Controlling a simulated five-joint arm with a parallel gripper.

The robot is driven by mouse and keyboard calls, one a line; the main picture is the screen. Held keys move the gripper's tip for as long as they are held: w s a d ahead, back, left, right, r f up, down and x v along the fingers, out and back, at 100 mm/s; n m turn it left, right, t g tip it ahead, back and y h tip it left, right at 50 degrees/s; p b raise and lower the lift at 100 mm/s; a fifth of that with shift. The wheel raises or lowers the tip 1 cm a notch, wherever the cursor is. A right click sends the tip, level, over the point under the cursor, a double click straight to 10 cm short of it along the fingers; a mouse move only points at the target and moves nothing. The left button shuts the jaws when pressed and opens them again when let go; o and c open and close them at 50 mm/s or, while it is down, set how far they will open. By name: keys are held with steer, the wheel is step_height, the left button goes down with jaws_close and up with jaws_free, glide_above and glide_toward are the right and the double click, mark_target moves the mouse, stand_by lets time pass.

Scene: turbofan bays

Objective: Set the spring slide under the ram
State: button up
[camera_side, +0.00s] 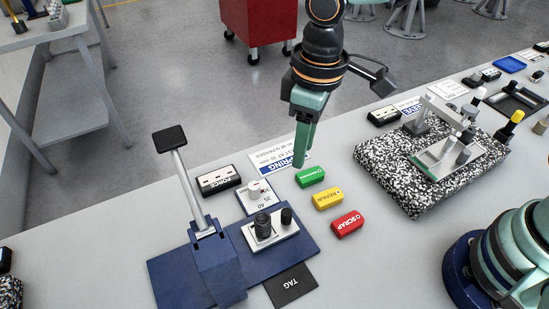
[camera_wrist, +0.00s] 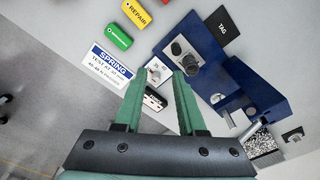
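The spring slide is a pale plate (camera_side: 259,237) on the blue tester base (camera_side: 300,250). It carries a dark coil spring (camera_side: 263,224) and a black knob (camera_side: 286,216). The slide also shows in the wrist view (camera_wrist: 193,49), beyond my right finger. The blue press body (camera_side: 218,267), with a long lever (camera_side: 183,176) raised, stands left of the slide. The slide sits out beside the press; the ram itself cannot be made out clearly. My gripper (camera_side: 301,163) hangs above the bench behind the green tag block, apart from the slide. Its fingers are spread and empty in the wrist view (camera_wrist: 160,78).
A FORCE box (camera_side: 217,181) and a white dial (camera_side: 258,189) stand behind the slide. Green (camera_side: 310,177), yellow (camera_side: 328,198) and red (camera_side: 347,224) blocks lie to its right. A black TAG plate (camera_side: 291,286) is in front. A speckled slab (camera_side: 395,180) with a fixture stands farther right.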

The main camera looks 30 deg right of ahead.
mark_target(286, 212)
steer(key=shift+n, duration=0.5)
steer(key=a+f, duration=0.1)
steer(key=f, duration=0.3)
steer(key=s+a+f, duration=0.1)
steer(key=f, duration=0.4)
steer(key=a+f, duration=0.1)
steer(key=f, duration=0.4)
steer(key=shift+s+a+f, duration=0.2)
steer(key=shift+s, duration=0.05)
jaws_close()
steer(key=shift+r, duration=0.1)
stand_by(0.4)
